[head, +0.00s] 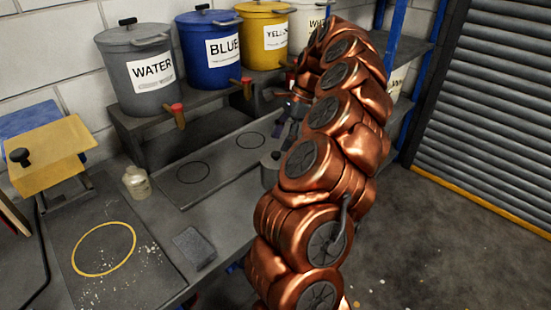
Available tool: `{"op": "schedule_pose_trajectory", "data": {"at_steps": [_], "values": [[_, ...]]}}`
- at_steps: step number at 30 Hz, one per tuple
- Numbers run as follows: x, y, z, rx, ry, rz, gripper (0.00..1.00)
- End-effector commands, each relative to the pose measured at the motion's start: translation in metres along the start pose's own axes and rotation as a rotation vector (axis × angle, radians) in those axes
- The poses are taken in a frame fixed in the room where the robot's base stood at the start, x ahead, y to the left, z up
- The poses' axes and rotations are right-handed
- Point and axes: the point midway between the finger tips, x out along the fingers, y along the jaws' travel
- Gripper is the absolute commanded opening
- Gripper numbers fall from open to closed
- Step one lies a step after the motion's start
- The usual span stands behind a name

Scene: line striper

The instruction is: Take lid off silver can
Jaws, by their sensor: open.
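A small grey-silver can (269,174) stands on the grey bench in the head view, just left of my arm. A small dark knob shows on its lid (274,156). My arm covers the can's right side. My gripper (284,118) is beyond and above the can, near the bench's back shelf. It is open, and I see nothing held in it. Its fingers are small, dark and partly hidden by my arm, so the exact gap to the can's lid is hard to tell.
Lidded buckets marked WATER (138,70), BLUE (212,50) and YELLOW (266,25) stand on the back shelf, with red-ended taps (178,115) jutting forward. A small bottle (137,182) and a grey block (194,248) sit left. Two black-outlined circles (194,172) are empty.

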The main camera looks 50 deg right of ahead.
Motion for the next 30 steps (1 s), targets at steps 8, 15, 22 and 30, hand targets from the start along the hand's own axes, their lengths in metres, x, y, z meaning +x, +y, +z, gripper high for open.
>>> {"op": "schedule_pose_trajectory", "data": {"at_steps": [8, 15, 22, 30], "values": [[0.02, 0.004, -0.001, -0.002, -0.004, 0.002, 0.59], [0.041, 0.004, -0.001, -0.003, -0.002, 0.001, 0.59], [0.044, 0.003, -0.002, -0.003, -0.001, -0.001, 0.59], [0.044, 0.003, -0.002, -0.003, -0.001, 0.0, 0.33]]}}
